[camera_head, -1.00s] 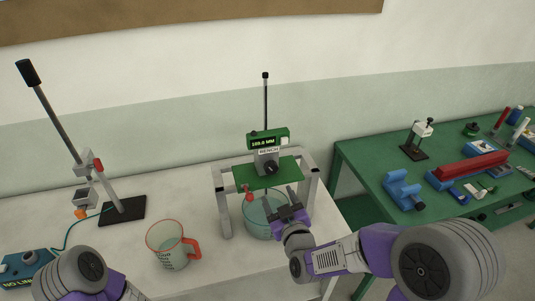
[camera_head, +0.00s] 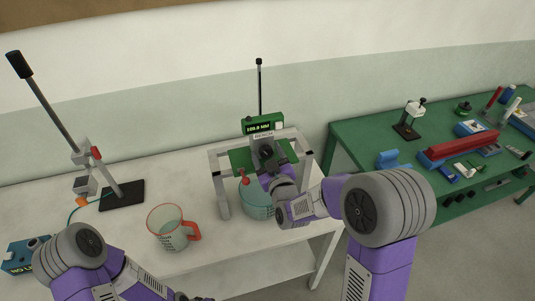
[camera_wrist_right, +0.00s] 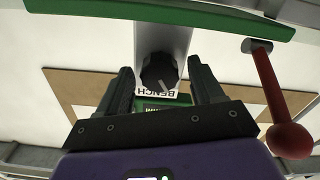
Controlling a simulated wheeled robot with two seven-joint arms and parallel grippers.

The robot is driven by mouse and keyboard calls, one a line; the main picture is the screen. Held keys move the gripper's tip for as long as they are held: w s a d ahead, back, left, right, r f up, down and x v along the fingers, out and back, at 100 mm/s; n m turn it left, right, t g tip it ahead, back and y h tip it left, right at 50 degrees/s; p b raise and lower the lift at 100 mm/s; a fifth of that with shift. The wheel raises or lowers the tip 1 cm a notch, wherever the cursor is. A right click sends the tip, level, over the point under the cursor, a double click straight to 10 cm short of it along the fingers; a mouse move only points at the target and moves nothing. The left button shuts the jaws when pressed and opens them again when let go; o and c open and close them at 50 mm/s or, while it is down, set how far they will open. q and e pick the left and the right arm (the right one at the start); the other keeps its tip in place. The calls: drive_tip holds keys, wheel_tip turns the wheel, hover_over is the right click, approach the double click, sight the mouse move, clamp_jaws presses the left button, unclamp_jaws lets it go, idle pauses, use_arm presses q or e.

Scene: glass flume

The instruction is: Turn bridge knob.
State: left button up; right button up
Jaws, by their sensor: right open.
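The bridge knob (camera_wrist_right: 158,75) is dark with a pale pointer line and shows in the right wrist view, on a grey block above a white label. My right gripper (camera_head: 270,155) is open, with one finger on each side of the knob in the wrist view. I cannot tell whether a finger touches it. In the head view the gripper is in front of the grey block and hides most of the knob. The green display box (camera_head: 262,124) sits above on a rod. My left arm is at the lower left; its jaws are out of frame.
A red-ball lever (camera_wrist_right: 290,138) hangs beside my right gripper. The grey bridge frame (camera_head: 219,185) stands over a glass bowl (camera_head: 256,205). A red-handled jug (camera_head: 168,232) and a clamp stand (camera_head: 122,194) are to the left. A green bench (camera_head: 350,142) with tools is at right.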

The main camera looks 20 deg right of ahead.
drive_tip(key=shift+c, duration=0.2)
drive_tip(key=c, duration=1)
drive_tip(key=m+b, duration=0.2)
drive_tip(key=b, duration=0.1)
drive_tip(key=m+b, duration=0.1)
drive_tip(key=b, duration=0.1)
drive_tip(key=shift+d+f+m+b, duration=0.1)
drive_tip(key=shift+f+m+b, duration=0.1)
drive_tip(key=shift+m+b, duration=0.2)
drive_tip(key=shift+r+m+b, duration=0.15)
drive_tip(key=shift+m+b, duration=0.3)
drive_tip(key=shift+m, duration=0.05)
drive_tip(key=o, duration=1)
drive_tip(key=shift+o, duration=0.2)
